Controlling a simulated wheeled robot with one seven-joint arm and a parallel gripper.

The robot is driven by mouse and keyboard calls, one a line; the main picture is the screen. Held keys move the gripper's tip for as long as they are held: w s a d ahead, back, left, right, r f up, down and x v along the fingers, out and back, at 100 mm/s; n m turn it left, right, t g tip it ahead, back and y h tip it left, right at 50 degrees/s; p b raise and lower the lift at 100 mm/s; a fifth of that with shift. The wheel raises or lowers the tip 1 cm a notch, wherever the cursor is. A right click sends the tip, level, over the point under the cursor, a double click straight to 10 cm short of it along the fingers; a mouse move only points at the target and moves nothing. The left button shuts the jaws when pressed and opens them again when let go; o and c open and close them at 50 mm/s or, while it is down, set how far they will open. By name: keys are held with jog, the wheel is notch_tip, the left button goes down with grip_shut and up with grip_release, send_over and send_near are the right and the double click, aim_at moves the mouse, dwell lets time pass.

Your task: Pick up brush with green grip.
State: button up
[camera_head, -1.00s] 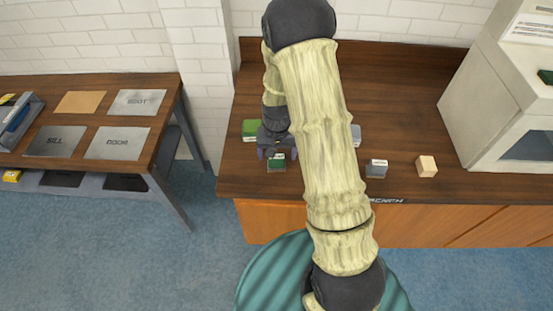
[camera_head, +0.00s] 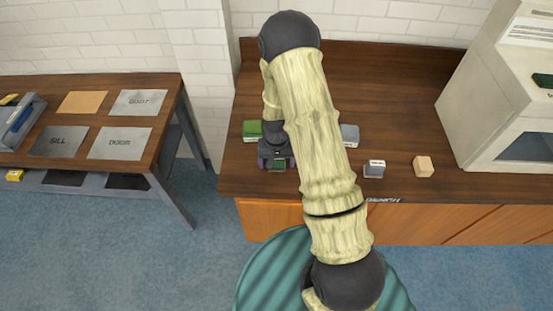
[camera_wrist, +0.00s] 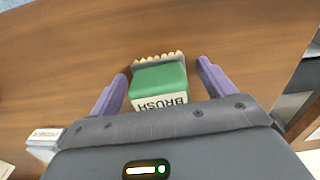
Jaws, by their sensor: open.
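The brush with the green grip (camera_wrist: 158,80) lies on the dark wooden bench between my gripper's fingers in the wrist view. It has a white label reading BRUSH and a row of pale bristles at its far edge. My gripper (camera_wrist: 163,92) is open, with one purple finger on each side of the brush and a gap on both sides. In the head view my gripper (camera_head: 276,163) is low over the bench's front left part and hides most of the brush.
Another green item (camera_head: 252,130) lies just behind my gripper. A grey-blue block (camera_head: 349,135), a dark labelled block (camera_head: 374,169) and a tan block (camera_head: 423,167) are to the right. A big pale machine (camera_head: 500,110) stands at the bench's right. A side table (camera_head: 170,110) is at left.

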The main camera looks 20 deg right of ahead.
dwell(0.5)
jog(key=c, duration=1.1)
notch_tip(320, 180, up, 10)
jog(key=b, duration=0.2)
jog(key=shift+b, duration=0.35)
jog(key=o, duration=0.3)
jog(key=shift+c, duration=0.8)
